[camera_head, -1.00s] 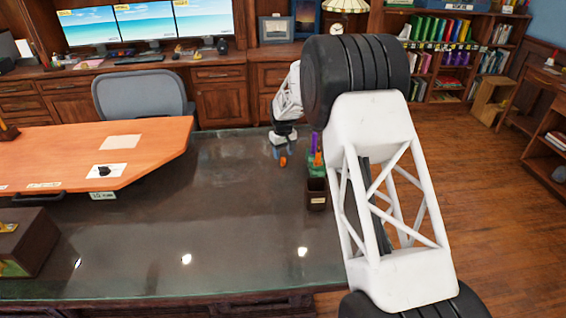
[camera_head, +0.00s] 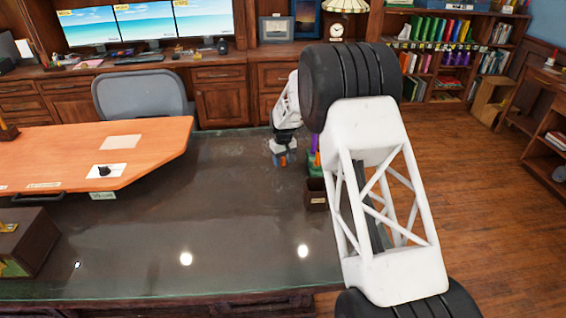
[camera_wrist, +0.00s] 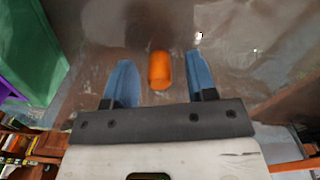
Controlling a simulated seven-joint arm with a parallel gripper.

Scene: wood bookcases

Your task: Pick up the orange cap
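The orange cap (camera_wrist: 159,71) is a small rounded cylinder on the dark glossy desk top (camera_wrist: 150,20). In the wrist view it lies between the two blue fingers of my gripper (camera_wrist: 159,82), with a gap on each side. The fingers are apart and do not touch it. In the head view my gripper (camera_head: 280,157) is low over the far part of the desk, and the cap is mostly hidden by the fingers there. I cannot tell how high the fingertips are above the desk.
A green object (camera_wrist: 38,50) and a purple one stand close on the left in the wrist view. In the head view a brown holder (camera_head: 316,194) stands right of my gripper. An orange-topped desk section (camera_head: 90,155) lies left. The dark desk middle is clear.

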